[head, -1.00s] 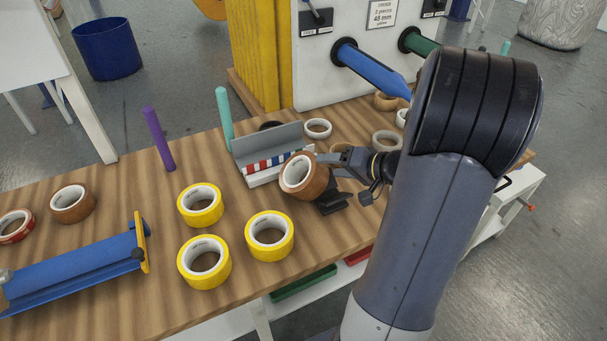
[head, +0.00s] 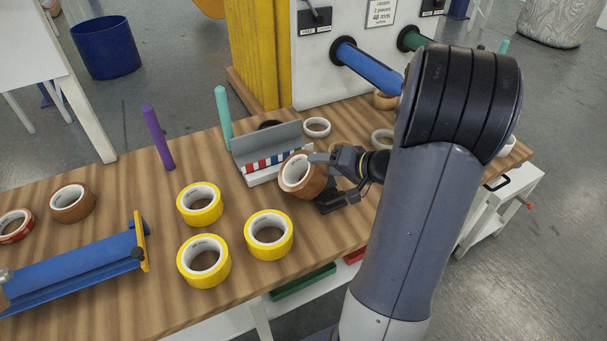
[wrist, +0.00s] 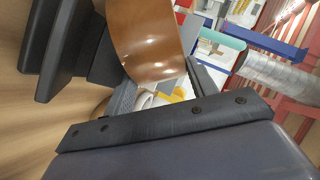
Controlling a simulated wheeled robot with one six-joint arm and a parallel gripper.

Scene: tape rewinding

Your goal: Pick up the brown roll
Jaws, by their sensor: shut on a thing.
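A brown tape roll (head: 301,175) with a white core sits tilted in front of the grey tape holder, near the middle of the table. It also shows large in the wrist view (wrist: 146,40). My gripper (head: 324,163) is at the roll's right side and is shut on its edge. The black base below the roll is partly visible; whether the roll still touches it I cannot tell. A second brown roll (head: 72,203) lies flat at the left of the table.
Yellow rolls (head: 200,204) lie left of the gripper. A purple peg (head: 158,138) and a teal peg (head: 223,118) stand upright behind. The grey holder (head: 268,146) is close behind the held roll. A blue dispenser (head: 75,268) stands front left.

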